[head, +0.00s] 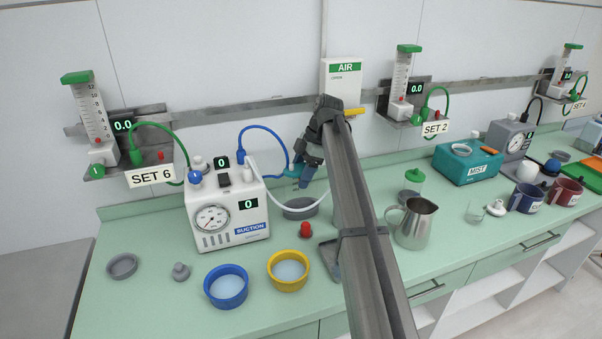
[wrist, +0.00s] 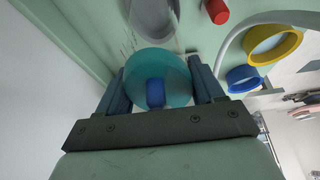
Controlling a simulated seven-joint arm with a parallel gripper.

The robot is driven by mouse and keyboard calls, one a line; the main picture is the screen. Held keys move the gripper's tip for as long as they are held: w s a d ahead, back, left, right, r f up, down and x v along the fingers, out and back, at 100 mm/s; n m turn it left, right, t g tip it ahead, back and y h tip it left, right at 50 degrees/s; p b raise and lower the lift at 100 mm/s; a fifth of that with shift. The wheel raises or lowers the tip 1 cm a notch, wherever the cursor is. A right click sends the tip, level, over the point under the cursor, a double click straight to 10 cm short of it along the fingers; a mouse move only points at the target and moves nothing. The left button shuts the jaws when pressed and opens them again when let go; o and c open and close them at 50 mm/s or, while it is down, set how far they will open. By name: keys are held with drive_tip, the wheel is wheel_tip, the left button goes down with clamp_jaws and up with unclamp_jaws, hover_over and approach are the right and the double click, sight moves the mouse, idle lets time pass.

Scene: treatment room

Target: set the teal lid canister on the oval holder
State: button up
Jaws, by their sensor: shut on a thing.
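My gripper (head: 304,176) is over the back of the counter, right of the suction unit. In the wrist view its two fingers (wrist: 158,85) are shut on the teal lid canister (wrist: 150,62), whose round teal top with a blue knob faces the camera. In the head view only a small teal part of the canister (head: 295,170) shows beside the fingers. A grey oval dish, which looks like the oval holder (head: 300,209), lies on the counter just below my gripper. It also shows at the top of the wrist view (wrist: 152,20), just beyond the canister. The canister's underside is hidden.
The white suction unit (head: 227,211) stands close on the left, and its pale tube curves past the oval holder. A red knobbed piece (head: 306,230), a yellow bowl (head: 288,271) and a blue bowl (head: 226,287) are in front. A steel jug (head: 414,224) stands right of my arm.

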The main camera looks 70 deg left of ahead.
drive_tip(key=shift+f, duration=1.85)
idle(1.2)
drive_tip(key=o, duration=1.3)
drive_tip(key=shift+r, duration=0.1)
drive_tip(key=shift+r, duration=3.4)
